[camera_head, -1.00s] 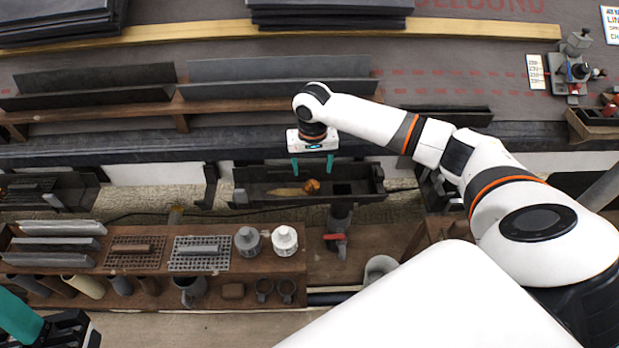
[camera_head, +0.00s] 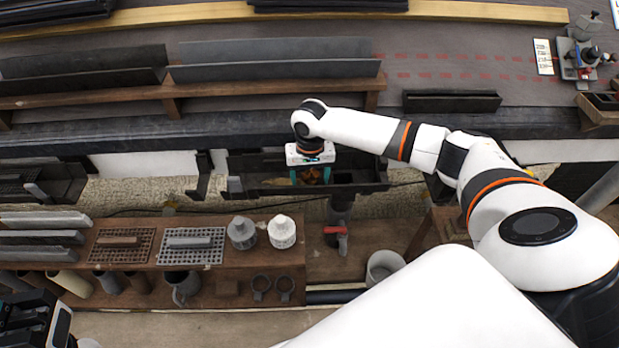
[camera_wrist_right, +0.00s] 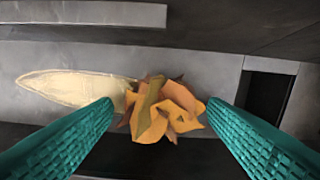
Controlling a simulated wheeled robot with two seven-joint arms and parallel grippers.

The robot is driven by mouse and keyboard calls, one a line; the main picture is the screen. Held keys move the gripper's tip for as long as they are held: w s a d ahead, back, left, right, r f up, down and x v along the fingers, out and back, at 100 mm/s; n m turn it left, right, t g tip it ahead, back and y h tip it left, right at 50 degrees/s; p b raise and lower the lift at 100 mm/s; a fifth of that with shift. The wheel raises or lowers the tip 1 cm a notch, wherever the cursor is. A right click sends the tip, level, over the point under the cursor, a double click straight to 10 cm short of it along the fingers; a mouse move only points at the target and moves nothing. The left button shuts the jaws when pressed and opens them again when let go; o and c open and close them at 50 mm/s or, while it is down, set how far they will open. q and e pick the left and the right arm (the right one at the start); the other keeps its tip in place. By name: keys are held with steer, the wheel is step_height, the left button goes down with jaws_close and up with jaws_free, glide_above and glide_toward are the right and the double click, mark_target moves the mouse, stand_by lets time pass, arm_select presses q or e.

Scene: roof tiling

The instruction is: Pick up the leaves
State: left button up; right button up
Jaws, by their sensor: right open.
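A clump of orange and brown leaves (camera_wrist_right: 160,108) lies on the floor of the dark gutter trough (camera_head: 360,187). In the head view the leaves (camera_head: 313,175) show only in part behind my right gripper. My right gripper (camera_head: 311,178) points down into the trough and is open. In the right wrist view its two teal fingers (camera_wrist_right: 162,115) stand to the left and right of the clump, with the leaves between their tips. I cannot tell whether either finger touches them. At the lower left of the head view only part of my left arm's end shows; its fingers are not visible.
A pale pointed shape (camera_wrist_right: 70,87) lies left of the leaves on the trough floor. A dark rectangular opening (camera_wrist_right: 268,95) is at the right. A wooden shelf (camera_head: 210,245) with grates, grey fittings and pipes stands in front of the trough.

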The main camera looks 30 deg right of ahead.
steer(key=c, duration=1)
steer(key=shift+c, duration=0.2)
